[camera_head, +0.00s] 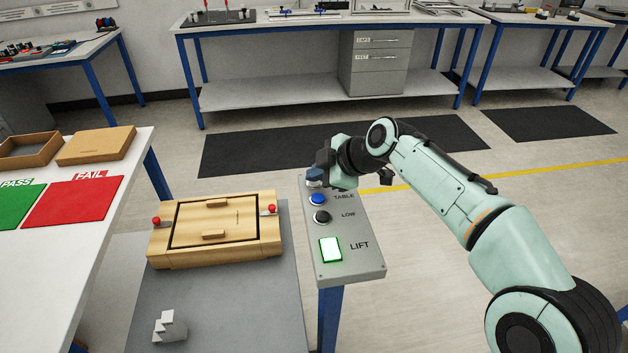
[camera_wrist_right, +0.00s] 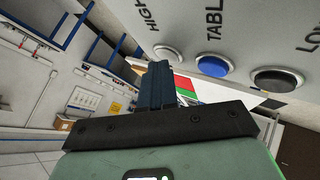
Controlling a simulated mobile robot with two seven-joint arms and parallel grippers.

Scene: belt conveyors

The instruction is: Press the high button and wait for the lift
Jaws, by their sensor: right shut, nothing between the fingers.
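The control panel (camera_head: 350,265) stands on a blue post, with a lit green-white square labelled LIFT (camera_head: 330,250). The high button (camera_wrist_right: 167,55) is pale, round and beside its HIGH label in the wrist view; in the head view my right gripper mostly covers it. The blue TABLE button (camera_head: 318,199) and black LOW button (camera_head: 321,217) are in clear sight. My right gripper (camera_head: 316,177) is shut and empty at the panel's far end. Its fingertips (camera_wrist_right: 158,66) are close to the high button; I cannot tell whether they touch it. My left gripper is out of view.
Left of the panel, a grey surface (camera_head: 210,310) bears a wooden box (camera_head: 215,230) with red knobs and a small grey stepped block (camera_head: 170,327). A white table (camera_head: 60,260) with PASS and FAIL mats is at far left. Workbenches line the back; floor right of the panel is clear.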

